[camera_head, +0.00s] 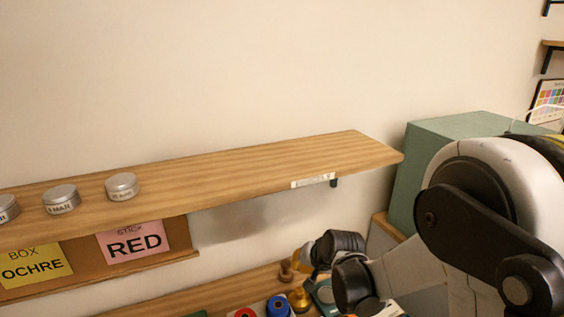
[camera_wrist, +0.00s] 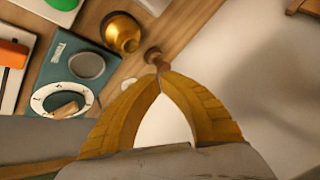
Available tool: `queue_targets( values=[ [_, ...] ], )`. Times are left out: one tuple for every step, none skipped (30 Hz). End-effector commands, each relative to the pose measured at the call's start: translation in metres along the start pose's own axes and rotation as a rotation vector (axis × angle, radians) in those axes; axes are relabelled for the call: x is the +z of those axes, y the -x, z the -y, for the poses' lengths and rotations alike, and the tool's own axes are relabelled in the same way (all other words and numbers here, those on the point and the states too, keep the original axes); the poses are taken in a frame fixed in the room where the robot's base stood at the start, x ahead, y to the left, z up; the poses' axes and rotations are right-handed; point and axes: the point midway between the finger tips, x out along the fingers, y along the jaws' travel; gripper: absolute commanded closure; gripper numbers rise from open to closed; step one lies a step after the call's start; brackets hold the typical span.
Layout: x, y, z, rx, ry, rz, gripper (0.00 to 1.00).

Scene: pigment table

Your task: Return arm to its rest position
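My arm comes in from the right in the head view, bent down over the lower wooden table. My gripper (camera_wrist: 161,75) has yellow fingers that meet at their tips in the wrist view, with a gap only between their lower parts. A small turned wooden piece (camera_wrist: 153,54) shows right beyond the tips. I see nothing clearly held. In the head view the gripper (camera_head: 299,260) is mostly hidden behind dark wrist parts, with the wooden piece (camera_head: 286,270) just left of it.
A wooden shelf (camera_head: 250,165) with several tins runs above the table, its right end near my arm. A green box (camera_head: 455,130) stands behind the arm. A brass pot (camera_wrist: 122,33) and teal dial device (camera_wrist: 80,65) lie near the gripper. RED (camera_head: 135,243) and OCHRE (camera_head: 35,268) cards hang left.

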Motion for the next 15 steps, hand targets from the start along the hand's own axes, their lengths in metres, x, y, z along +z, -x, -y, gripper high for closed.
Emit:
queue_targets(
  values=[
    [-0.001,0.015,-0.001,0.009,0.010,-0.005,1.00],
    [-0.002,0.026,-0.002,0.016,0.019,-0.009,1.00],
    [-0.003,0.041,-0.003,0.026,0.033,-0.014,1.00],
    [-0.003,0.053,-0.005,0.034,0.045,-0.017,1.00],
    [-0.003,0.065,-0.006,0.044,0.056,-0.022,1.00],
    [-0.002,0.082,-0.009,0.056,0.073,-0.027,1.00],
    [-0.001,0.094,-0.011,0.065,0.084,-0.031,1.00],
    [0.001,0.105,-0.013,0.074,0.095,-0.034,1.00],
    [0.004,0.121,-0.017,0.086,0.112,-0.039,1.00],
    [0.007,0.132,-0.019,0.095,0.123,-0.042,1.00],
    [0.010,0.143,-0.022,0.104,0.136,-0.045,1.00],
    [0.015,0.157,-0.026,0.117,0.152,-0.049,1.00],
    [0.019,0.167,-0.029,0.126,0.163,-0.052,1.00],
    [0.023,0.177,-0.033,0.135,0.175,-0.055,1.00],
    [0.029,0.190,-0.037,0.148,0.191,-0.059,1.00]
  ],
)
